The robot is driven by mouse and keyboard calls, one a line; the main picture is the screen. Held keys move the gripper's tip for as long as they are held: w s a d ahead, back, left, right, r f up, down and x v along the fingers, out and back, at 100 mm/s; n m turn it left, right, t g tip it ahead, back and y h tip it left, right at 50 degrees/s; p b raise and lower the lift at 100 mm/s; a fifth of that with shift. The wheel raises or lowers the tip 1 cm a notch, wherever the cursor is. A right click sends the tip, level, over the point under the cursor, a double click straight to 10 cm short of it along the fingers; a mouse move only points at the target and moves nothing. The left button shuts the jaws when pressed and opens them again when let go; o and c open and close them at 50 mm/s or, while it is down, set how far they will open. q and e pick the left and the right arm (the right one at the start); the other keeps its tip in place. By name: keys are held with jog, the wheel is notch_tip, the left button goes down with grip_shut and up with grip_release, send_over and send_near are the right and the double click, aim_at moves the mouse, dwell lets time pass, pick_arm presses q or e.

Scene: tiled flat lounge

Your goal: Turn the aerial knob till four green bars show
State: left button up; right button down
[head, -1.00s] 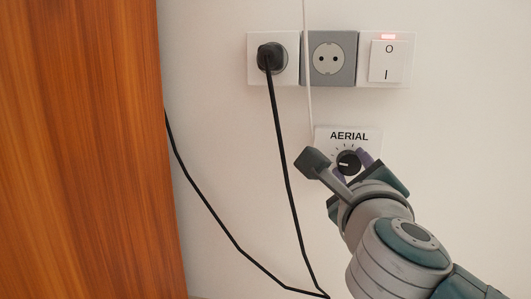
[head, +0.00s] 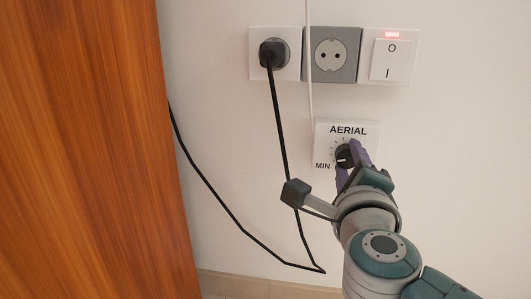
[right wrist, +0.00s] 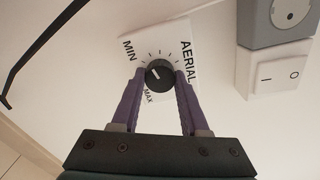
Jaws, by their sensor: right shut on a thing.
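The aerial knob (head: 344,155) is a small black dial with a white mark, on a white plate (head: 331,131) lettered AERIAL. The right wrist view shows the knob (right wrist: 159,76) with tick marks and the words MIN and MAX around it. Its mark lies on the side facing MIN and MAX; the exact tick is hard to tell. My right gripper (head: 348,152) is shut on the knob, with a purple finger on either side of it. No green bars show in either view. My left gripper is not in view.
Above the plate are a socket with a black plug (head: 272,54), an empty grey socket (head: 331,55) and a switch (head: 391,60) with a red light. A thin white cable (head: 309,75) runs down to the plate.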

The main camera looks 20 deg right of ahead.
jog(key=shift+c, duration=2)
grip_release()
jog(key=shift+s+a+p, duration=0.3)
jog(key=shift+s+p, duration=0.1)
jog(key=shift+s, duration=0.05)
jog(key=p+v, duration=0.3)
jog(key=v, duration=0.6)
